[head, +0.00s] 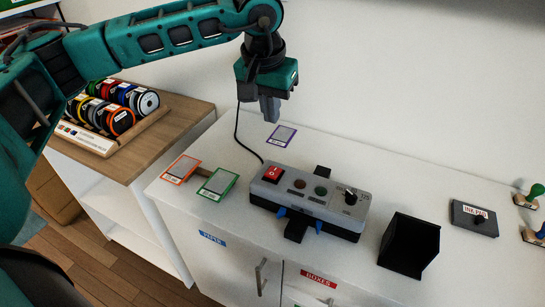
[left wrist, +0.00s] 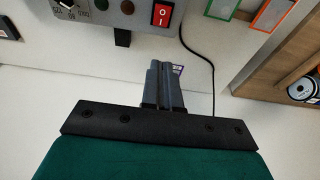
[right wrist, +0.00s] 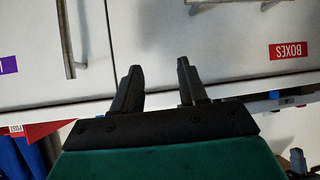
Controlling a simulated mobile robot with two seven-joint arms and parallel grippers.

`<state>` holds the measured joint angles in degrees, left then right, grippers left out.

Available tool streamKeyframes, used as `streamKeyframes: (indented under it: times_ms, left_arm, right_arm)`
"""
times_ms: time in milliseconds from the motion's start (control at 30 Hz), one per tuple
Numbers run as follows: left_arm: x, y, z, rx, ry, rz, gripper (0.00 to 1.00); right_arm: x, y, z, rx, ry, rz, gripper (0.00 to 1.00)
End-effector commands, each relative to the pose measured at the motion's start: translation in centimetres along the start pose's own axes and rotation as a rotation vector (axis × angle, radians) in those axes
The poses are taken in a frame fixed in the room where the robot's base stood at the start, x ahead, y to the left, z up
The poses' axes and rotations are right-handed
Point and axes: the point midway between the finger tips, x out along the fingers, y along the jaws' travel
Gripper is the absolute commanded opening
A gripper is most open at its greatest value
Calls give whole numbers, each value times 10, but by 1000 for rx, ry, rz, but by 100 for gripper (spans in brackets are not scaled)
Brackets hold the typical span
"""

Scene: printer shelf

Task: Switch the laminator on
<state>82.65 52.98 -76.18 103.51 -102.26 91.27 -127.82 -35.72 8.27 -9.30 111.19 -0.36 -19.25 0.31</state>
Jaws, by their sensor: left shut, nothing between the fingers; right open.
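The laminator (head: 310,203) is a grey and black box on the white cabinet top. A red rocker switch (head: 273,174) is at the left end of its panel, with two round buttons or lamps and a black knob (head: 350,196) to the right. The switch also shows in the left wrist view (left wrist: 163,14), near the top edge. My left gripper (head: 270,118) is shut and empty, pointing down above the cabinet top, behind the switch and apart from it. My right gripper (right wrist: 158,78) is open and empty in front of the cabinet doors; it is outside the head view.
Orange (head: 181,170), green (head: 218,184) and purple (head: 281,135) framed cards lie near the laminator. A black open bin (head: 409,246) and an ink pad (head: 473,218) are to the right. A black cord (head: 238,137) runs behind. Spools (head: 122,120) stand on the wooden cabinet at left.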

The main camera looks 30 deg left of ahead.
Motion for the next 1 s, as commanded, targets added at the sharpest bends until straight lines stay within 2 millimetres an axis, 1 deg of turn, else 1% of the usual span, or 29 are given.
streamKeyframes:
  times_ms: [133,267,367,600,700,833,1000]
  left_arm:
    - [3,0,0,-1,-1,-1,0]
    - [16,0,0,-1,-3,0,0]
    - [34,0,1,-1,-6,-2,0]
    - [87,0,1,-2,-5,-1,0]
    - [106,0,2,-1,-4,-2,0]
    - [123,0,10,0,-3,-1,0]
    - [135,0,15,0,-2,0,0]
  right_arm:
    - [0,0,0,0,0,0,43]
    - [0,0,0,0,0,-1,43]
    - [-1,0,-1,0,-1,-1,43]
    - [-2,0,-2,1,-1,-1,43]
    - [-3,-1,-3,1,-2,-1,43]
    - [-4,-1,-5,1,-2,-1,43]
    - [-5,-1,-5,2,-2,-1,43]
